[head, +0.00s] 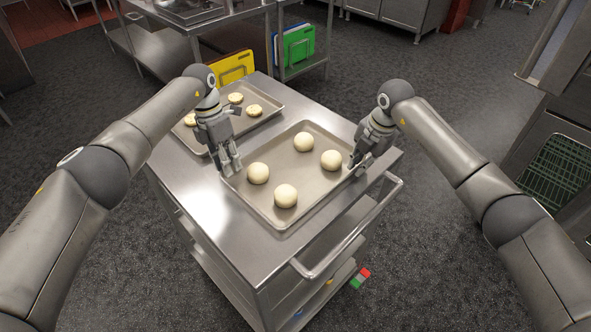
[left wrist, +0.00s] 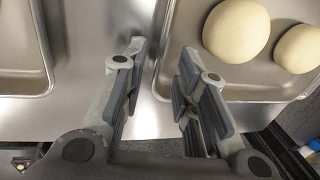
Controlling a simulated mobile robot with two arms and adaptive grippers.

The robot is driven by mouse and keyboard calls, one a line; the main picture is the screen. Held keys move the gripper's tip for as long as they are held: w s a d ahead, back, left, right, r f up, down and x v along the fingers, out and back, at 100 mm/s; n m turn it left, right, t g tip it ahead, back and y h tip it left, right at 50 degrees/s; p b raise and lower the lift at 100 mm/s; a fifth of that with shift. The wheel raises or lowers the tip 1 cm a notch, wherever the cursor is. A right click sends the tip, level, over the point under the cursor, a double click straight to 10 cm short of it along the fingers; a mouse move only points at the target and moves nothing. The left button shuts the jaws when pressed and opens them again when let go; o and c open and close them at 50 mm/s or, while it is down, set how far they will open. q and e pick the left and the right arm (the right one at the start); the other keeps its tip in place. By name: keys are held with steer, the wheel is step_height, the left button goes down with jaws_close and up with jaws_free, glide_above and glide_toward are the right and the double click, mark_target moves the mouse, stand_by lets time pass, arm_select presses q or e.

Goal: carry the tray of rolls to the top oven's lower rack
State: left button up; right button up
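The tray of rolls (head: 270,165) lies flat on a steel cart and holds several pale round dough balls (head: 285,195). My left gripper (head: 231,166) is at the tray's left rim, pointing down. In the left wrist view its fingers (left wrist: 160,85) are apart, one on each side of the tray's rim (left wrist: 161,60), with nothing clamped between them. My right gripper (head: 358,163) is at the tray's right rim; its fingers are small and partly hidden there, so their grip on the rim is unclear. A steel unit with green wire racks (head: 560,165), possibly the oven, is at the right edge.
A second tray (head: 262,116) with flatter pieces of dough lies behind on the same cart (head: 205,210). The cart has a push handle (head: 350,235) at its front right. Yellow and green boards (head: 298,45) stand on a shelf behind.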

arm_select(q)
steer(key=shift+w+f, duration=0.1)
steer(key=shift+f, duration=0.45)
jaws_close()
steer(key=shift+d+r, duration=0.1)
